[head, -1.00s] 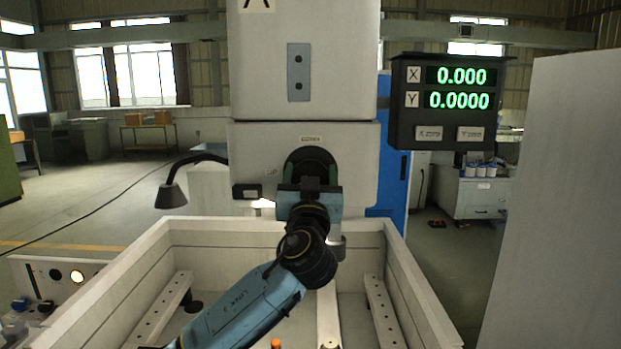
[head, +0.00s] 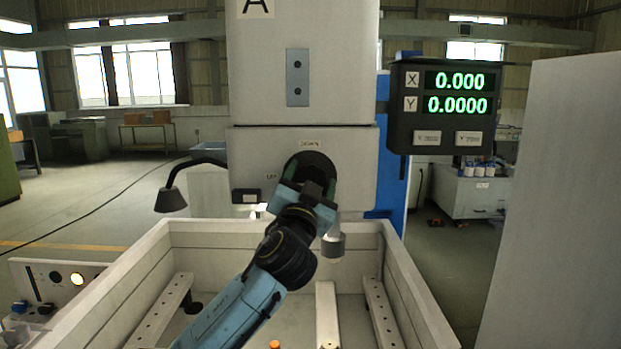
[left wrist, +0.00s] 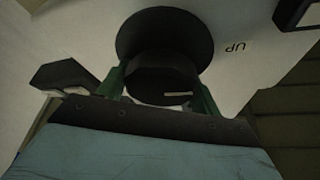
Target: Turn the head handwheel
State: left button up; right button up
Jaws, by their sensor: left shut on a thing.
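The head handwheel (head: 313,160) is a dark round knob on the front of the grey machine head (head: 350,165). It shows large in the left wrist view (left wrist: 165,35), with a pale mark on its hub. My left gripper (head: 308,178) is shut on the handwheel from the front, with its green-sided fingers on either side of the hub; it also shows in the left wrist view (left wrist: 163,92). The gripper is tilted in the head view and hides the wheel's lower part. Labels "DOWN" and "UP" are printed near the wheel. My right gripper is not in view.
A readout box (head: 443,105) at the right shows X 0.000 and Y 0.0000. A bent lamp (head: 171,198) stands left of the head. An open pale tank (head: 408,280) with slotted rails lies below my arm.

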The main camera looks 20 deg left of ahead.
pick_arm(q)
jog(key=o, duration=1)
jog(key=shift+s, duration=0.1)
jog(key=b+v, duration=0.4)
jog(key=v, duration=0.9)
jog(key=shift+s, duration=0.2)
